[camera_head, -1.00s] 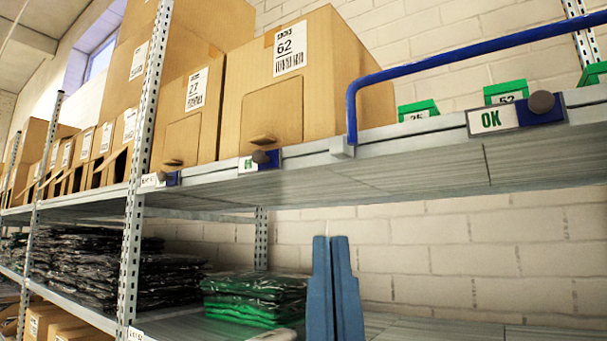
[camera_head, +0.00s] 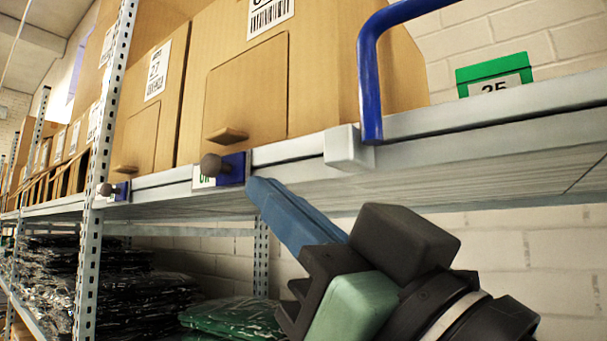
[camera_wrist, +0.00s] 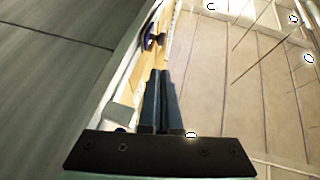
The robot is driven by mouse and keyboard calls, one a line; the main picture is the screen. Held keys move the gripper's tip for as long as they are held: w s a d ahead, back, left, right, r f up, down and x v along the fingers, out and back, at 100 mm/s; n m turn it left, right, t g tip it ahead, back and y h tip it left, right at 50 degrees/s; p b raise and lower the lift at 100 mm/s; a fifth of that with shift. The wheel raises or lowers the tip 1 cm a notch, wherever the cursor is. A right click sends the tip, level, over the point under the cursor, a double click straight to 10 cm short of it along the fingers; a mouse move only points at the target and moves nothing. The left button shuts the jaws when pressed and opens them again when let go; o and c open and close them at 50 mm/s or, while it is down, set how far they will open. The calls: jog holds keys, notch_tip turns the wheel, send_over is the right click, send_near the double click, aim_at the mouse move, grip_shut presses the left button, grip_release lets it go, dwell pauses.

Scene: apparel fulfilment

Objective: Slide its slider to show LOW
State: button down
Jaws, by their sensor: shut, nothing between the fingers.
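A slider with a dark round knob and a blue cover (camera_head: 231,170) sits on the shelf's front edge below the large box. A white strip with green lettering (camera_head: 203,181) shows left of the cover, mostly hidden by the knob; I cannot read it surely. My gripper (camera_head: 254,186) is shut and empty, its blue fingers pointing up and left, tips just right of and slightly below the cover. In the wrist view, my finger tips (camera_wrist: 161,72) point toward a slider with a knob (camera_wrist: 153,41), with a visible gap between them.
Another slider (camera_head: 114,190) sits further left on the same edge. A grey bracket (camera_head: 346,150) and a blue rail (camera_head: 370,75) stand right of my fingers. A large cardboard box (camera_head: 290,85) stands above. Green folded bags (camera_head: 232,317) lie on the lower shelf.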

aim_at(219, 167)
jog(key=p+x, duration=0.6)
jog(key=x, duration=0.3)
jog(key=shift+a+r, duration=0.3)
jog(key=shift+w, duration=0.1)
jog(key=w+a, duration=0.2)
jog(key=a, duration=0.1)
jog(key=w+a+b, duration=0.1)
jog(key=shift+w+a, duration=0.1)
jog(key=shift+a, duration=0.3)
jog(key=shift+d, duration=0.1)
jog(key=shift+f, duration=0.1)
